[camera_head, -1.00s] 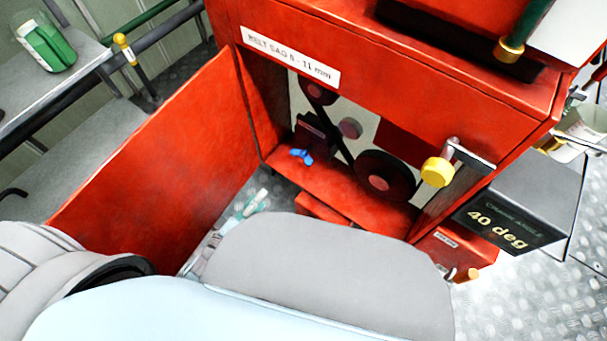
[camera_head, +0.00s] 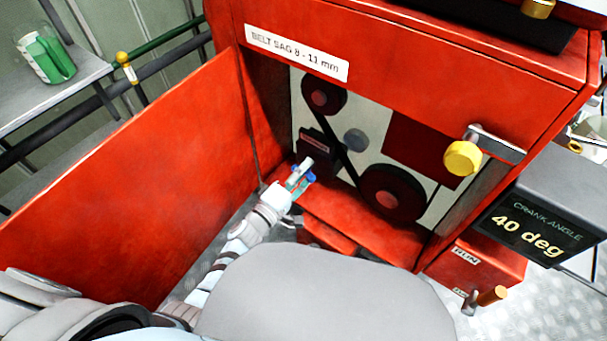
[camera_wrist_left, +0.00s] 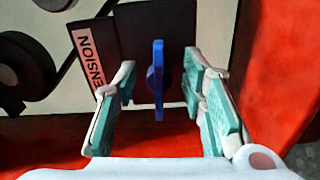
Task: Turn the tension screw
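The tension screw is a blue wing-shaped knob (camera_wrist_left: 158,82) in front of a dark block (camera_wrist_left: 140,38) with a label reading "ENSION" in the left wrist view. In the head view the knob (camera_head: 310,177) is partly hidden by my left gripper (camera_head: 299,176), which reaches inside the red cabinet. In the left wrist view my left gripper (camera_wrist_left: 161,76) is open, with one teal-padded finger on each side of the upright knob. Gaps show between the knob and both fingers. My right gripper is out of view.
The open red door (camera_head: 130,180) stands left of my left arm. A yellow knob (camera_head: 463,158) and a crank-angle display (camera_head: 540,220) reading 40 deg are farther right. A sign (camera_head: 296,52) reads "BELT SAG 8 - 11 mm".

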